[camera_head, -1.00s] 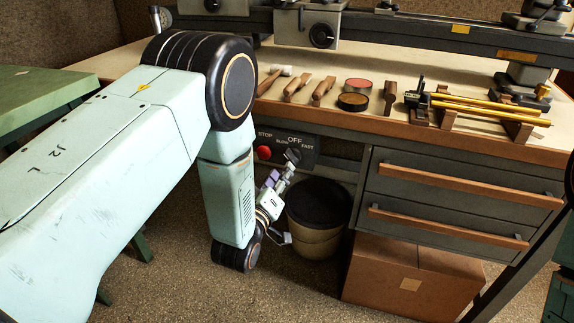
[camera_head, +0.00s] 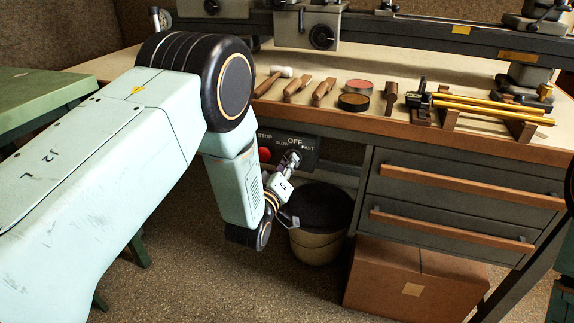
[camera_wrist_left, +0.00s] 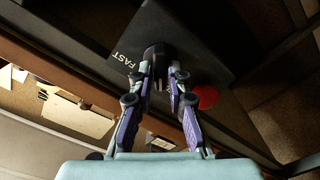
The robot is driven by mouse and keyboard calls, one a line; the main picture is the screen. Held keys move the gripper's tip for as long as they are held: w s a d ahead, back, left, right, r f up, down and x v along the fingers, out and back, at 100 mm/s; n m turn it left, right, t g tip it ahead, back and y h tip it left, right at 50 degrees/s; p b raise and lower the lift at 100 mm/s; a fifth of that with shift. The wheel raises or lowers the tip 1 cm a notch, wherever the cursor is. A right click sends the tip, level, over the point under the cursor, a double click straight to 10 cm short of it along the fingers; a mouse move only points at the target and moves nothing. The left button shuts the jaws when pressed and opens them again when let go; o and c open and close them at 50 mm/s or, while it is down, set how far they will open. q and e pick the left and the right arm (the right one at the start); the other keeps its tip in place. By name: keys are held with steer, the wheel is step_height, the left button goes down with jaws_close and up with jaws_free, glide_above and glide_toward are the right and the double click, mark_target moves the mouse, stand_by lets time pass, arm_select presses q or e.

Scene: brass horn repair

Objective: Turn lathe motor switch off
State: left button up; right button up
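The lathe motor switch is a black panel (camera_head: 305,166) under the bench's front edge, marked STOP, SLOW, OFF and FAST. A red stop button (camera_head: 265,154) is on its left; the button also shows in the left wrist view (camera_wrist_left: 207,97). My left gripper (camera_head: 291,162) is at the panel and covers most of the knob in the head view. In the left wrist view the black knob (camera_wrist_left: 157,54) sits at the fingertips, near FAST. The fingers are apart, one on each side of it; contact cannot be made out. My right gripper is not in view.
A dark-topped bin (camera_head: 320,235) stands below the switch. Drawers with wooden handles (camera_head: 455,188) and a cardboard box (camera_head: 415,280) are to its right. Tools, tins (camera_head: 353,102) and brass rods (camera_head: 490,110) lie on the bench above.

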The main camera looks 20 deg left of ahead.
arm_select(q)
jaws_close()
steer(key=shift+m, duration=0.3)
steer(key=shift+d+m+p, duration=0.15)
steer(key=shift+m+p, duration=1.3)
steer(key=shift+m, duration=2.05)
steer(key=o, duration=0.5)
jaws_free()
steer(key=shift+s, duration=0.15)
steer(key=s, duration=1.1)
steer(key=shift+s+a, duration=0.2)
steer(key=shift+s, duration=0.2)
